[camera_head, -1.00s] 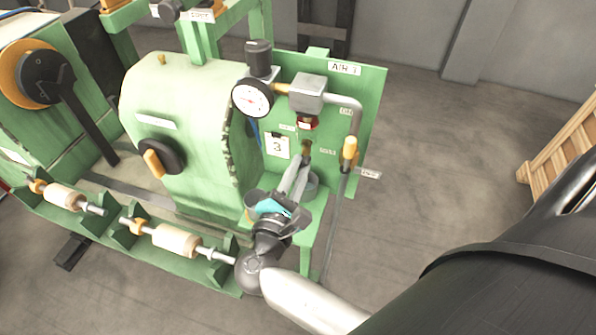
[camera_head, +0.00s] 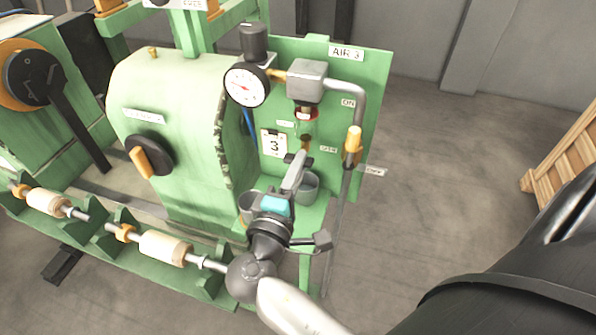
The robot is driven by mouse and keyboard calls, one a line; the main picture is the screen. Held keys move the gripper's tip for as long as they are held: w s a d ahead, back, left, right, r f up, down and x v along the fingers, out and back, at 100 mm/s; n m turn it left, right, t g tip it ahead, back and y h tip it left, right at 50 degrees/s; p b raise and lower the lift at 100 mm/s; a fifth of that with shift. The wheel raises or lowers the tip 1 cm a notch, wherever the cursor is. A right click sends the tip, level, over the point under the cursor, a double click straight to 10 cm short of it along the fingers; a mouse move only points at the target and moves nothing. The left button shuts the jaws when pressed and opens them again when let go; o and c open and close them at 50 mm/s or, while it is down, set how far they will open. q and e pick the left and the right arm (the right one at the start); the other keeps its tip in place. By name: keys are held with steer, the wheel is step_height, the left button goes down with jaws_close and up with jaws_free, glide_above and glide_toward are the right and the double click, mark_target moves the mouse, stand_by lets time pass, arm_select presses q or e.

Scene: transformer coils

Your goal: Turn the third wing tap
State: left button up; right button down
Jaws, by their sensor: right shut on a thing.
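The green panel (camera_head: 374,85) marked AIR 3 stands at the centre right, with a card reading 3 (camera_head: 273,146). My right gripper (camera_head: 303,157) reaches up in front of this panel from below. Its jaws are shut on a small brass tap (camera_head: 306,142) under the red-ringed fitting (camera_head: 307,114). The gripper hides most of the tap, so I cannot tell which way its wings point. My left gripper is out of view.
A green machine (camera_head: 185,85) is at left. Open floor and a wooden crate (camera_head: 565,155) are at right.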

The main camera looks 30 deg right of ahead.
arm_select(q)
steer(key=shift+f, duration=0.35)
arm_select(e)
steer(key=shift+m, duration=0.4)
steer(key=shift+r, duration=0.1)
steer(key=c, duration=0.9)
jaws_free()
steer(key=shift+o, duration=0.2)
